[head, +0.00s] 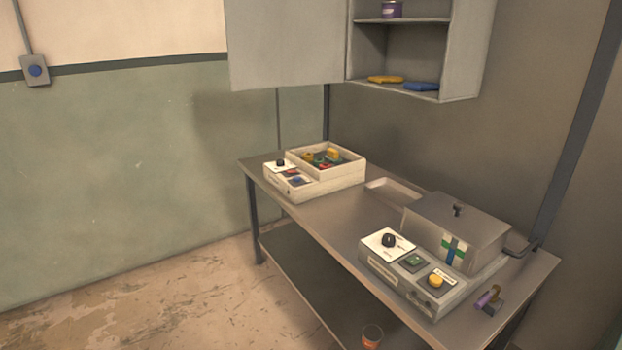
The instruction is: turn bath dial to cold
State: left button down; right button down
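A black dial (389,240) sits on a white plate on the near control panel (411,285), in front of a metal bath box with its lid shut (455,222). Its markings are too small to read, so I cannot tell which setting it points to. A second black dial (281,163) is on a white plate on the farther panel, beside an open tray of coloured parts (345,174). Neither of my grippers is in view.
The near panel also has a green button (413,261) and a yellow button (436,281). A small purple-handled item (487,298) lies at the table's right end. An open wall cabinet (468,50) hangs above. The floor at left is clear.

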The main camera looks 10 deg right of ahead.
aim_at(387, 240)
jog(key=i+j+z, duration=0.1)
jog(key=z, duration=0.8)
